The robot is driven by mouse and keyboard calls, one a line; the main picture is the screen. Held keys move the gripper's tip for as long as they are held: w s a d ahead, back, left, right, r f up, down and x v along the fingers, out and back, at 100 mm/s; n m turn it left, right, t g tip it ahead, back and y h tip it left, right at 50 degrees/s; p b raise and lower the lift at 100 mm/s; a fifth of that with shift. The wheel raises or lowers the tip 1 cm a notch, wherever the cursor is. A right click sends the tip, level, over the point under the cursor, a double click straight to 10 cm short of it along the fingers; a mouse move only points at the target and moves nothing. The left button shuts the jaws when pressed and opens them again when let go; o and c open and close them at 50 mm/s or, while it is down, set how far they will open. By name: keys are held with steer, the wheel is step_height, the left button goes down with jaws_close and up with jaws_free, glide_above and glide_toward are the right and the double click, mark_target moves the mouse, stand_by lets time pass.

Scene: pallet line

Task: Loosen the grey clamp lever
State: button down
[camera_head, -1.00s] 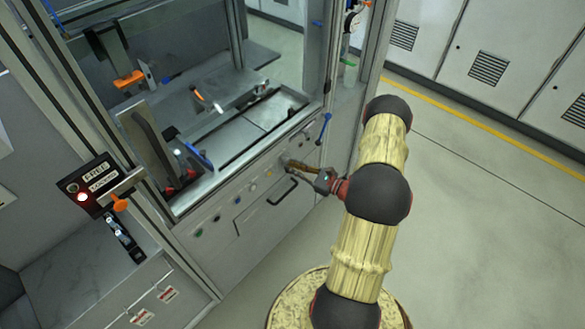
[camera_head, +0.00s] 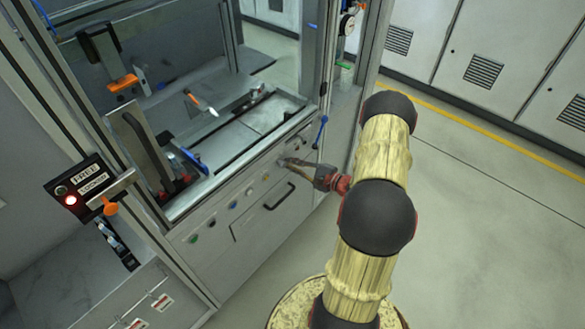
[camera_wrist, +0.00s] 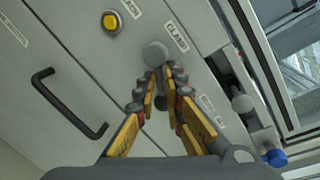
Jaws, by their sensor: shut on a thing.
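The grey clamp lever (camera_wrist: 155,53) is on the machine's front panel, beside the label reading CLAMP. Its round grey hub shows in the wrist view just beyond my fingertips. My gripper (camera_wrist: 163,80) is shut on the lever, with its yellow-and-dark fingers on either side of it. The fingers hide most of the lever's arm. In the head view my gripper (camera_head: 290,163) reaches the panel from the right, and the lever is too small and covered to make out.
A yellow button (camera_wrist: 111,22) is beside the lever. A black drawer handle (camera_head: 280,196) is below. A blue-tipped lever (camera_head: 321,131) is close to the right. A sign reading FREE and LOCKED (camera_head: 85,187) with a lit red lamp is at the left. Floor at right is clear.

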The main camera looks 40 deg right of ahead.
steer(key=shift+s+a+f+n, duration=0.15)
steer(key=shift+a+f+n, duration=0.2)
steer(key=shift+a+n, duration=0.15)
steer(key=c, duration=2)
jaws_free()
steer(key=shift+r, duration=0.15)
steer(key=shift+o, duration=0.2)
steer(key=shift+d, duration=0.1)
steer(key=shift+d+r, duration=0.15)
steer(key=v, duration=1.1)
steer(key=shift+s+r, duration=0.25)
steer(key=shift+s, duration=0.1)
